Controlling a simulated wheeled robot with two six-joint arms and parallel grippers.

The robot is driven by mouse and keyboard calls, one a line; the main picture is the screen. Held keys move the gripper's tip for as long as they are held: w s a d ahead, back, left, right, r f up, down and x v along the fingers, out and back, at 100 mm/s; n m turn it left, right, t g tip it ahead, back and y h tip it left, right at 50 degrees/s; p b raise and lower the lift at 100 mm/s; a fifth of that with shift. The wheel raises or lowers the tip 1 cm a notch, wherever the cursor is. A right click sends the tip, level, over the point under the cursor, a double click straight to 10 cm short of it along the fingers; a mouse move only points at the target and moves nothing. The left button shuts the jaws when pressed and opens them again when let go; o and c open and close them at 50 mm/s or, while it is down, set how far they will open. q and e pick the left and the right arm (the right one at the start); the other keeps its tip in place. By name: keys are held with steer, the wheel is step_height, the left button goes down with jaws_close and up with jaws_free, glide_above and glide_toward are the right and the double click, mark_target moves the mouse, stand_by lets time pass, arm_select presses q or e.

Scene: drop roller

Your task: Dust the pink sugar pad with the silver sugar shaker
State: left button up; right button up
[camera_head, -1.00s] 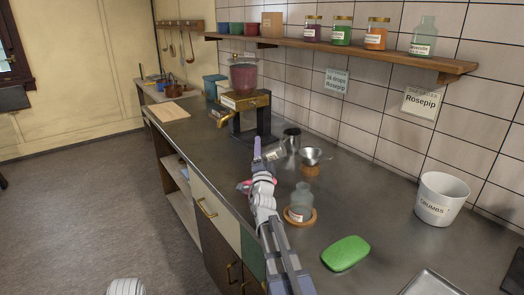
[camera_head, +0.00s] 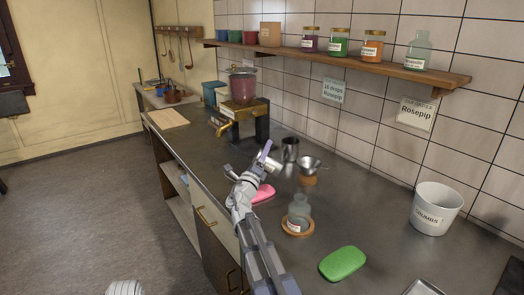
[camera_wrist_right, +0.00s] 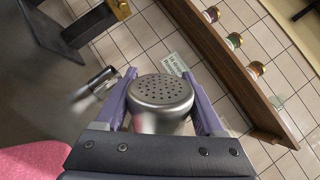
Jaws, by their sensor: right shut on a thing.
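The silver sugar shaker (camera_wrist_right: 162,95) has a perforated lid, which faces the camera in the right wrist view. My right gripper (camera_wrist_right: 165,105) is shut on it, with a purple finger on each side. In the head view the right gripper (camera_head: 264,157) is above the counter, with the shaker (camera_head: 274,163) small and partly covered. The pink sugar pad (camera_head: 264,192) lies on the counter just below the gripper, its left part hidden by my right arm. A pink edge (camera_wrist_right: 30,160) shows at the lower left of the wrist view. My left gripper is out of view.
A steel cup (camera_head: 290,149) and a funnel on a stand (camera_head: 309,165) are close behind the gripper. A glass bottle on a coaster (camera_head: 298,217) and a green pad (camera_head: 343,263) lie nearer.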

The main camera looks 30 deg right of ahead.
steer(key=shift+f+m+g+p, duration=0.25)
steer(key=shift+m+g, duration=0.3)
steer(key=shift+m, duration=0.8)
steer(key=shift+f+m+g+p, duration=0.15)
steer(key=shift+m+g+p, duration=0.35)
steer(key=shift+m, duration=0.8)
steer(key=shift+f+m+g+p, duration=0.2)
steer(key=shift+m+g, duration=0.45)
steer(key=shift+m, duration=0.7)
steer(key=shift+r, duration=0.1)
step_height(320, 180, up, 10)
steer(key=p, duration=1)
